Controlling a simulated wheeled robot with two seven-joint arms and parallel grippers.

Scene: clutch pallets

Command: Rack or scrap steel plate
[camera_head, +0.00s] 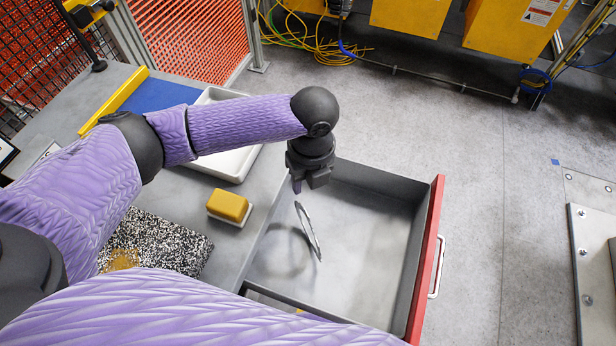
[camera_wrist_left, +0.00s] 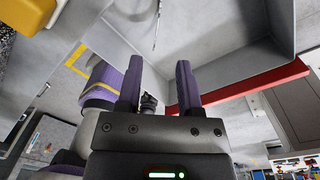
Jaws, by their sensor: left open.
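The steel plate (camera_head: 309,231) is a thin grey disc, tilted steeply and seen nearly edge-on inside the open drawer (camera_head: 372,254). A round shadow lies beside it on the drawer floor; I cannot tell if the plate touches the floor. In the left wrist view the plate (camera_wrist_left: 157,25) is a thin sliver beyond the fingers. My left gripper (camera_head: 297,184) is above the drawer's inner side, just above the plate and apart from it. Its two purple fingers (camera_wrist_left: 160,82) are spread with nothing between them. My right gripper is not in view.
The drawer has a red front (camera_head: 425,262) with a handle. On the grey bench are a yellow block on a white base (camera_head: 229,206), a white tray (camera_head: 236,165), a blue mat (camera_head: 160,95) and a speckled black-and-white block (camera_head: 160,243).

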